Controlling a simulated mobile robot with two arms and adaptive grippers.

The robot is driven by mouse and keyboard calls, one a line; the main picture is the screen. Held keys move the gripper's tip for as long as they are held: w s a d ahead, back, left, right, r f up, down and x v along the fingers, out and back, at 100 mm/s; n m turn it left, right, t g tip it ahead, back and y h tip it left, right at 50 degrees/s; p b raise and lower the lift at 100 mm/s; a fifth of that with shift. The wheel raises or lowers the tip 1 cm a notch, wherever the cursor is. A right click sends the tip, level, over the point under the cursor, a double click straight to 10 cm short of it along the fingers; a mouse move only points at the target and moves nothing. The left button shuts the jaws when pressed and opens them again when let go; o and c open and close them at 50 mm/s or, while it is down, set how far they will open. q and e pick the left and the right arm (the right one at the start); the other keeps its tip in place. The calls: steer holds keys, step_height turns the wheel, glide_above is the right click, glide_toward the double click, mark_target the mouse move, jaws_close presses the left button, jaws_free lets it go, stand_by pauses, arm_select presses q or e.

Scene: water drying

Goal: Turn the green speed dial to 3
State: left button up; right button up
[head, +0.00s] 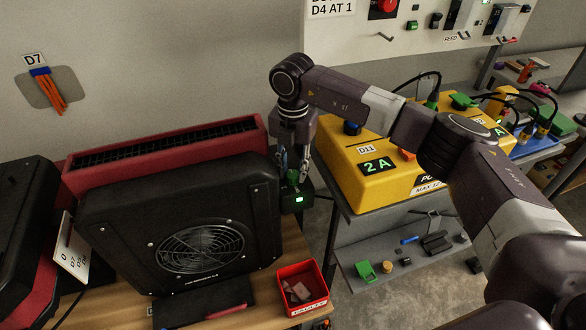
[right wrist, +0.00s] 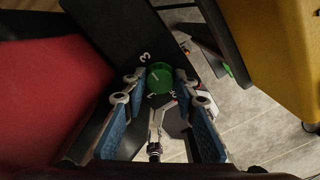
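The green speed dial (right wrist: 160,77) sits on a dark control box, with a numeral 3 at its upper left and smaller marks below it. I cannot tell for sure which mark it points to. In the head view the dial (head: 293,176) is partly hidden by my right gripper (head: 294,160), which points down over it. The box's small green display (head: 299,199) is lit but too small to read. In the right wrist view the blue-padded fingers of my right gripper (right wrist: 160,88) are spread on either side of the dial, with gaps showing. My left gripper is out of view.
A black fan unit (head: 100,215) in a red housing (head: 225,130) stands left of the box. A red bin (head: 288,307) is in front on the wooden table. A yellow power box (head: 370,180) stands on a grey shelf to the right.

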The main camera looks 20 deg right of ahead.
mark_target(293, 173)
steer(key=shift+o, duration=0.8)
steer(key=shift+r, duration=0.1)
step_height(293, 173, up, 12)
stand_by(0.3)
